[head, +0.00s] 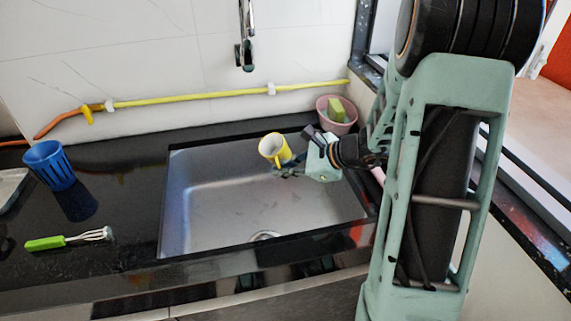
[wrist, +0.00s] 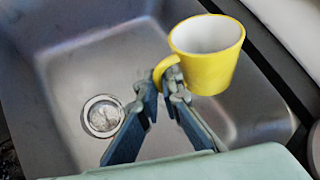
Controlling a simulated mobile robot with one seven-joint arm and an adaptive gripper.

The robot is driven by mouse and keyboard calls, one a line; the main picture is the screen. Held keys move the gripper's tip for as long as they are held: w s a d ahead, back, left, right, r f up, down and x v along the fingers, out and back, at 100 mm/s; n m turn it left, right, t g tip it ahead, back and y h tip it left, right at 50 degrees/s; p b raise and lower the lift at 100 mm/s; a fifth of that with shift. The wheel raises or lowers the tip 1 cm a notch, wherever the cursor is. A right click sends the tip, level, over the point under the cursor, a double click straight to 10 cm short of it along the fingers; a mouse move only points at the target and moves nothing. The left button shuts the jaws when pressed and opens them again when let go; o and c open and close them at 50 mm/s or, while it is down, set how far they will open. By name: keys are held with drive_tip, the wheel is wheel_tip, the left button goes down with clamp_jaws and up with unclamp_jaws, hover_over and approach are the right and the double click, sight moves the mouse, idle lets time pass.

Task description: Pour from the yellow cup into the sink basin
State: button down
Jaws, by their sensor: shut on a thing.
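The yellow cup (head: 273,149) has a white inside and is held above the far right part of the sink basin (head: 205,215). It is nearly upright with a slight tilt, and its mouth shows in both views. My gripper (head: 296,166) is on the cup's right side in the head view. In the wrist view the cup (wrist: 208,55) is at the upper right, and my gripper (wrist: 168,82) is shut on its handle. The basin (wrist: 75,65) lies below, with its round drain (wrist: 102,116) to the left of the fingers. No liquid can be made out.
A pink bowl (head: 348,120) with a green sponge (head: 337,109) stands behind my gripper. The tap (head: 245,50) hangs above the basin's back edge.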

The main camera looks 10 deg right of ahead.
drive_tip(key=shift+a+r+m+y+p, duration=0.1)
drive_tip(key=shift+r+m+y+p, duration=0.15)
drive_tip(key=shift+y+p, duration=0.3)
drive_tip(key=shift+f, duration=0.15)
drive_tip(key=shift+f+b, duration=0.1)
drive_tip(key=shift+b, duration=0.5)
drive_tip(key=shift+s+a+r, duration=0.1)
drive_tip(key=shift+r, duration=0.15)
drive_tip(key=shift+r+m+p, duration=0.1)
drive_tip(key=shift+m+p, duration=0.15)
drive_tip(key=shift+p, duration=0.25)
drive_tip(key=shift+s+a+m+y+p, duration=0.1)
drive_tip(key=shift+a+m+y+p, duration=0.15)
drive_tip(key=shift+m+y+p, duration=0.45)
